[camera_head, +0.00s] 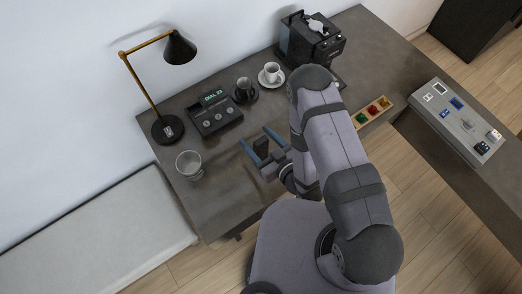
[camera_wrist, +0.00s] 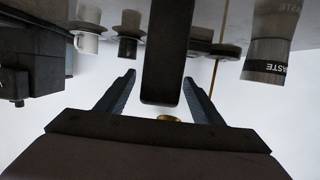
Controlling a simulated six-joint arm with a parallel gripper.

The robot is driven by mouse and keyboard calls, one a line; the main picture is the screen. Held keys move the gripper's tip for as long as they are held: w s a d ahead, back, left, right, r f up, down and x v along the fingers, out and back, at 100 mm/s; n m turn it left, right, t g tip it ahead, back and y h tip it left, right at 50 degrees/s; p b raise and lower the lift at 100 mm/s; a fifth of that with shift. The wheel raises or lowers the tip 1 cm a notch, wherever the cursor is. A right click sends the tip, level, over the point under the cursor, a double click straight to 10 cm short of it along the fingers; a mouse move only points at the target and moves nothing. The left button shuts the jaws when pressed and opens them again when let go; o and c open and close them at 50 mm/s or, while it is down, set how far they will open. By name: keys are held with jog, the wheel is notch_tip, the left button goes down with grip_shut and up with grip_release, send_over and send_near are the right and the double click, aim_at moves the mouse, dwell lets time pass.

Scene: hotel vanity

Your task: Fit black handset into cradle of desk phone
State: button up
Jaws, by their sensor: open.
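A dark box with a lit display and round controls (camera_head: 215,114) sits at the back left of the desk; I take it for the desk phone, though its cradle cannot be made out. My gripper (camera_head: 254,135) is open, low over the desk to the right of and in front of it. A black block (camera_head: 261,147), likely the handset, shows between the two fingers. In the wrist view the open fingers (camera_wrist: 160,76) stand either side of a black bar (camera_wrist: 167,50), with a gap on each side. Its far end is cut off by the frame.
A lamp (camera_head: 167,129) and a clear glass (camera_head: 189,166) stand left on the desk (camera_head: 215,205). A dark cup (camera_head: 244,90), a white cup on a saucer (camera_head: 272,73) and a black machine (camera_head: 311,42) stand behind. A colored-block tray (camera_head: 373,110) and a panel (camera_head: 458,122) lie right.

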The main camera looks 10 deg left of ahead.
jog(key=shift+x, duration=1.05)
grip_shut()
jog(key=shift+r, duration=0.2)
notch_tip(320, 180, up, 10)
jog(key=shift+f, duration=0.2)
